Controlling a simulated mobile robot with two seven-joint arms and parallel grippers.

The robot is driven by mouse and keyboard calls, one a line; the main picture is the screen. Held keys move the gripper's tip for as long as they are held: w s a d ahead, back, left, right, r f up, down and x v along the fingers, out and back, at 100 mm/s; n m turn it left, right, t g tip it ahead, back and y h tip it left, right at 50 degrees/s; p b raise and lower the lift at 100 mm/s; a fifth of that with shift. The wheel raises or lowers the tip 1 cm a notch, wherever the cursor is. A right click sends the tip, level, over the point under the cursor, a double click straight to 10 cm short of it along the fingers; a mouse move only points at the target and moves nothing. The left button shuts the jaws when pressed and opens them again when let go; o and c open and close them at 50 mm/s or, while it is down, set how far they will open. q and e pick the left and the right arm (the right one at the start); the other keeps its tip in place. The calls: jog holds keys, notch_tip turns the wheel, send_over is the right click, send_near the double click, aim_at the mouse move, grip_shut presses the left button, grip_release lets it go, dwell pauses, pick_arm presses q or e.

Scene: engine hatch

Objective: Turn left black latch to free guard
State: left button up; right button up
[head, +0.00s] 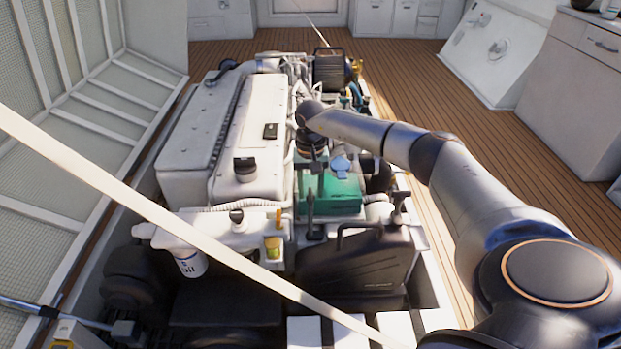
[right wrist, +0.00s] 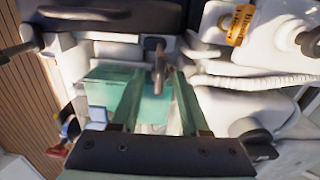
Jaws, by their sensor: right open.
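A black latch (head: 310,206) stands at the front left of a teal box (head: 333,195), with its lever upright. In the right wrist view the latch (right wrist: 158,68) shows between the two fingertips, and the teal box (right wrist: 105,85) lies behind the fingers. My right gripper (head: 313,182) reaches down over the box from the right. It is open, and its tips (right wrist: 154,73) are close to the latch lever; I cannot tell whether they touch it. A second black latch (head: 398,205) stands at the right. My left gripper is not in view.
The white engine block (head: 235,135) fills the left side. A black jerrycan (head: 355,262) stands just in front of the latch. A pale strap (head: 130,200) crosses the foreground. Wooden floor lies right.

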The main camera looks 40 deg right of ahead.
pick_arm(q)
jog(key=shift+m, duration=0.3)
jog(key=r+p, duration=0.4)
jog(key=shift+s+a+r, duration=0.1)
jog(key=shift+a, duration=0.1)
pick_arm(e)
notch_tip(320, 180, up, 12)
jog(key=shift+r, duration=0.2)
